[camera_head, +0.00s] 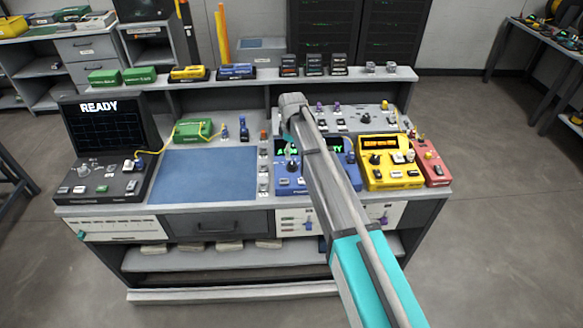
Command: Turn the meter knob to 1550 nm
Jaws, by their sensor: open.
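A yellow meter-like unit (390,172) stands on the right half of the bench, with an orange-lit display (380,143) and a dark knob (375,159) on its face. The display text and knob marks are too small to read. A blue unit (290,186) with a green-lit display stands to its left, partly covered by my arm. I cannot tell for certain which unit is the task's meter. My arm reaches up from the lower right, its far joint above the bench behind the blue unit.
A red unit (433,165) sits close right of the yellow one. A grey panel (372,119) with knobs lies behind. A blue mat (205,175) and a dark unit reading READY (103,130) are left. A raised shelf (215,84) holds small boxes along the back.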

